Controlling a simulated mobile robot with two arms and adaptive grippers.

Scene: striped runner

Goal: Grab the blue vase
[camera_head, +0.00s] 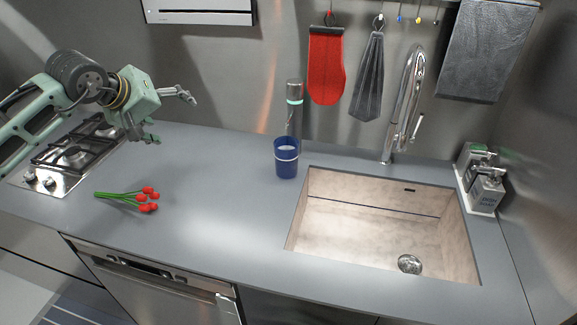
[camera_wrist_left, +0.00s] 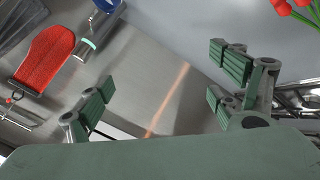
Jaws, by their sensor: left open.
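A blue vase (camera_head: 286,160) with a pale band stands upright on the grey counter, just left of the sink. In the left wrist view only part of the blue vase (camera_wrist_left: 106,5) shows, cut off at the top edge. My left gripper (camera_head: 172,117) is open and empty, raised above the counter near the stove, to the left of the vase and well apart from it. Its spread green fingers also show in the left wrist view (camera_wrist_left: 165,95). My right gripper is in neither view.
Red tulips (camera_head: 148,200) lie on the counter in front of the left gripper. A metal cylinder (camera_head: 294,103) stands behind the vase. The sink (camera_head: 380,222) with its tall faucet (camera_head: 402,105) is on the right.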

